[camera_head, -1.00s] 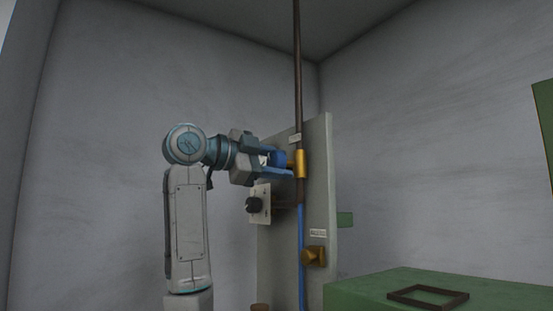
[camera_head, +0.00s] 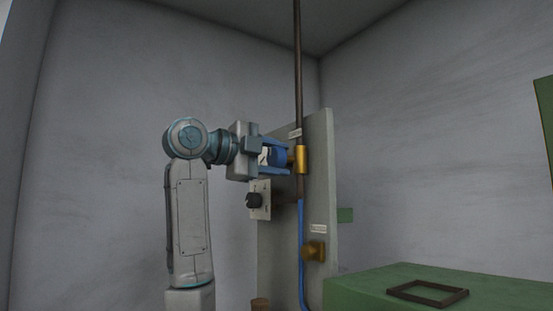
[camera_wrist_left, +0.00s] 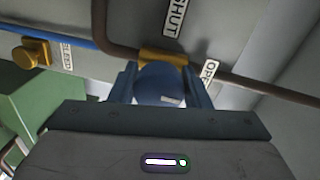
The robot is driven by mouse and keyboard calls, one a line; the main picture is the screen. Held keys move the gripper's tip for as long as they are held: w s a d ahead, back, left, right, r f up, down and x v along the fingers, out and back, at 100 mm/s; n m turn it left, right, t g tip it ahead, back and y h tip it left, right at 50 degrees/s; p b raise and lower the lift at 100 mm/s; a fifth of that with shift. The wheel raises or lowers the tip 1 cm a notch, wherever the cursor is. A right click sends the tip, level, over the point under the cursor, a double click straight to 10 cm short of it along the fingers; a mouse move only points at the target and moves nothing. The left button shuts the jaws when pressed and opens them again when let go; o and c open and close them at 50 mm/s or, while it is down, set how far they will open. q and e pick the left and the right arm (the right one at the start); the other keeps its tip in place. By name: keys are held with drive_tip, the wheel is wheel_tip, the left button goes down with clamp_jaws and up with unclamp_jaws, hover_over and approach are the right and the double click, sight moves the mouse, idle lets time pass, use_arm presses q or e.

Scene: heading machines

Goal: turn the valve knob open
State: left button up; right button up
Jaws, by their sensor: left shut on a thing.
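The valve knob (camera_head: 274,156) is blue with a white mark, on a brass valve body (camera_head: 301,159) set in the brown pipe. My left gripper (camera_head: 284,158) is shut on the knob, a finger on either side of it. In the left wrist view the knob (camera_wrist_left: 160,84) sits between the two fingers, and its white mark lies right of its middle. A "SHUT" label (camera_wrist_left: 173,18) is beyond the valve. A second label (camera_wrist_left: 209,72), reading "OP" with the rest hidden by a finger, is to the right. My right gripper is not in view.
A grey panel (camera_head: 321,200) carries the pipe. A green surface with a dark square frame (camera_head: 428,292) is at lower right.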

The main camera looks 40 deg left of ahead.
use_arm(q)
drive_tip(key=shift+f, duration=0.2)
drive_tip(key=o, duration=1)
drive_tip(key=shift+r, duration=0.1)
drive_tip(key=shift+c, duration=0.2)
drive_tip(key=shift+s, duration=0.1)
drive_tip(key=b+v, duration=0.5)
drive_tip(key=v, duration=0.5)
drive_tip(key=shift+s, duration=0.2)
drive_tip(key=shift+a, duration=0.15)
